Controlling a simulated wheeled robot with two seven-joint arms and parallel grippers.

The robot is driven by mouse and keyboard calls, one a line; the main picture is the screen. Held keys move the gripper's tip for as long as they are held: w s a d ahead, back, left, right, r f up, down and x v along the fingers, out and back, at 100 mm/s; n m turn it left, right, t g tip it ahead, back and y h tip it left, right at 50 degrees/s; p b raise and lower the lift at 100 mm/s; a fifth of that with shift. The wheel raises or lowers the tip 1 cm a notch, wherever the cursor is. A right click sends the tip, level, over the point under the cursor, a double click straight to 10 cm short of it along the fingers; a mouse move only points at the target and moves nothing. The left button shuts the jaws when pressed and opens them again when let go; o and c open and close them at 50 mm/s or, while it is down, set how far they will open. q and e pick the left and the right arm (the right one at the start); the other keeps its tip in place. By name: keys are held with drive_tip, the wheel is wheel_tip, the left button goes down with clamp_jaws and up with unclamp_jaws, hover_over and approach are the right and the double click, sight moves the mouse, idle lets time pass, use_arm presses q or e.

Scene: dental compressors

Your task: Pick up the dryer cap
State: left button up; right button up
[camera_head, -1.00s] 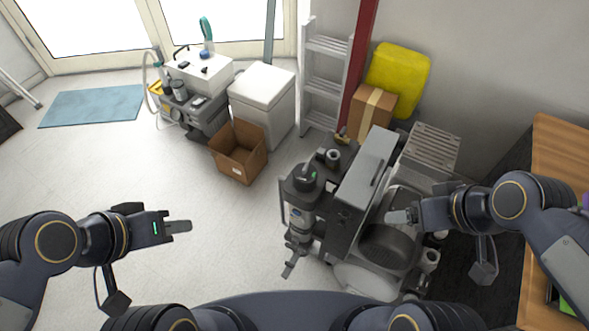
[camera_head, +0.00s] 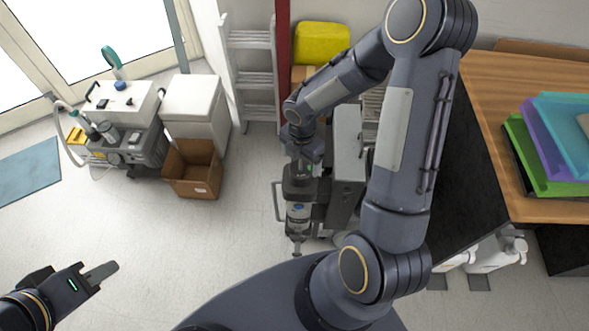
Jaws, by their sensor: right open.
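The compressor (camera_head: 343,185) stands on the floor in the middle, partly hidden by my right arm. My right gripper (camera_head: 303,163) points down, directly above the cap. Its fingers are mostly hidden, and I cannot tell whether they touch the cap. My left gripper (camera_head: 101,272) is at lower left, over bare floor and far from the compressor. Its fingers show edge-on, with nothing seen in them.
An open cardboard box (camera_head: 193,170) and a white cabinet (camera_head: 196,107) stand left of the compressor. Another machine (camera_head: 125,125) is farther left. A ladder (camera_head: 250,70) and yellow case (camera_head: 320,43) are behind. A wooden table (camera_head: 490,90) with coloured trays (camera_head: 555,140) is at right.

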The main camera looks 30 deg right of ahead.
sight(300, 171)
wheel_tip(300, 171, down, 6)
drive_tip(key=shift+s+a+r, duration=0.1)
drive_tip(key=shift+s+a, duration=0.05)
drive_tip(key=c, duration=1.1)
